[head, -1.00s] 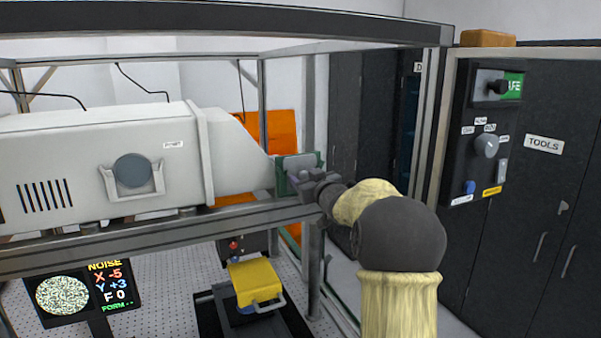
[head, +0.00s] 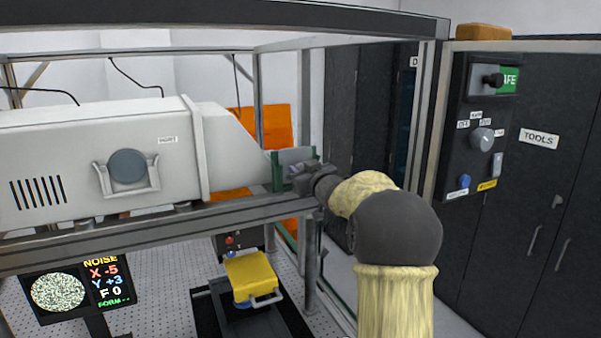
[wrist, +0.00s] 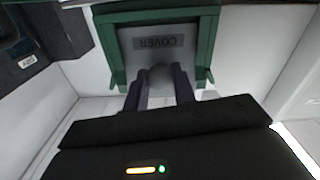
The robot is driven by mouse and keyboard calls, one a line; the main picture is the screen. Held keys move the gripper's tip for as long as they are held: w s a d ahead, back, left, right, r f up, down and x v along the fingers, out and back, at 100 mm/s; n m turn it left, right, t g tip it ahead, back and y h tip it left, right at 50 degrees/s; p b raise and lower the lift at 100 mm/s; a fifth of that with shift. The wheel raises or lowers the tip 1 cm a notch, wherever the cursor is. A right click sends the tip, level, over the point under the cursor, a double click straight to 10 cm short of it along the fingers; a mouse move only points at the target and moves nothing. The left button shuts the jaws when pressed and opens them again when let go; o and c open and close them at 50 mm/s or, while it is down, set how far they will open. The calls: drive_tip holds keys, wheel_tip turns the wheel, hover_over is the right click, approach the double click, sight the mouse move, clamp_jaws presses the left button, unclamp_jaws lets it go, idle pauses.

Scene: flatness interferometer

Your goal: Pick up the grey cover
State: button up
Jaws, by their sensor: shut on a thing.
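The grey cover (wrist: 160,60) is a flat plate marked "COVER", with the lettering upside down in the wrist view. A green holder (wrist: 106,52) surrounds it on several sides. In the head view the cover (head: 296,155) stands upright at the right end of the pale instrument housing, with the green holder (head: 278,175) beside it. My gripper (wrist: 160,82) is shut on the rounded knob on the cover's face. In the head view my gripper (head: 300,182) partly hides the cover. I cannot tell whether the cover is clear of the holder.
The pale housing (head: 90,165) sits on a metal frame rail (head: 150,235). A frame post (head: 307,265) stands close to my arm. Below are a yellow block with a handle (head: 250,277) and a screen (head: 80,285). A control panel (head: 480,130) and dark cabinets (head: 535,190) are at right.

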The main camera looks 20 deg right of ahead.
wheel_tip(320, 180, up, 11)
drive_tip(key=p, duration=0.3)
drive_tip(key=s+b, duration=0.5)
drive_tip(key=s, duration=1.3)
drive_tip(key=shift+r+p, duration=0.2)
drive_tip(key=shift+p, duration=0.35)
idle(0.4)
drive_tip(key=w+a+b, duration=0.3)
drive_tip(key=w+a, duration=0.1)
drive_tip(key=a, duration=1)
drive_tip(key=w+a+r+b, duration=0.1)
drive_tip(key=w+a+b, duration=0.2)
drive_tip(key=a, duration=1.1)
drive_tip(key=w+a+r+b, duration=0.1)
drive_tip(key=w+a+b, duration=0.2)
drive_tip(key=w+a, duration=0.4)
drive_tip(key=shift+w+a+r, duration=0.15)
drive_tip(key=shift+a+r, duration=0.05)
drive_tip(key=shift+a, duration=3.55)
